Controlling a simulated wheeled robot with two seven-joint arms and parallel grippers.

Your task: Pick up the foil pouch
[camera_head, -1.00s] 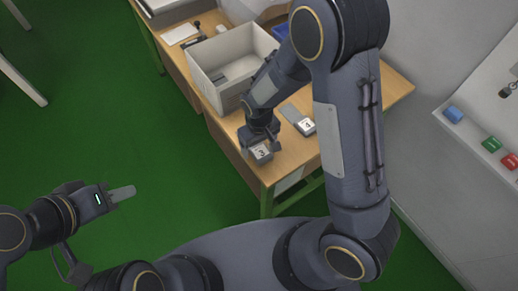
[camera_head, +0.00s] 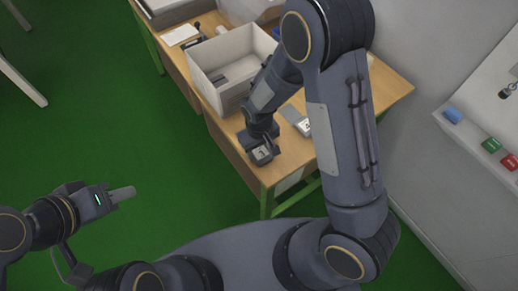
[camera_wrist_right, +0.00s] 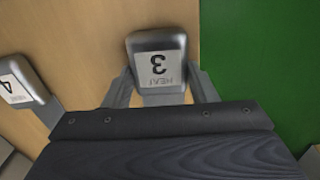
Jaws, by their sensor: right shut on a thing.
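The foil pouch (camera_wrist_right: 157,56) is a silvery grey packet with a white label reading "3" and "HEAT". It lies at the near edge of the wooden table, and in the head view it (camera_head: 262,154) is partly covered by my gripper. My right gripper (camera_wrist_right: 160,85) is shut on the pouch, a finger at each side of its near end. In the head view the right gripper (camera_head: 263,147) is low over the table corner. My left gripper (camera_head: 122,194) is over the green floor, away from the table; the gap between its fingers cannot be made out.
A similar pouch labelled 4 (camera_wrist_right: 18,82) lies beside it on the table (camera_head: 285,165). A pale open box (camera_head: 222,101) stands behind my right gripper. A whiteboard with a blue eraser (camera_head: 453,115) is at the right. Green floor lies beyond the table edge.

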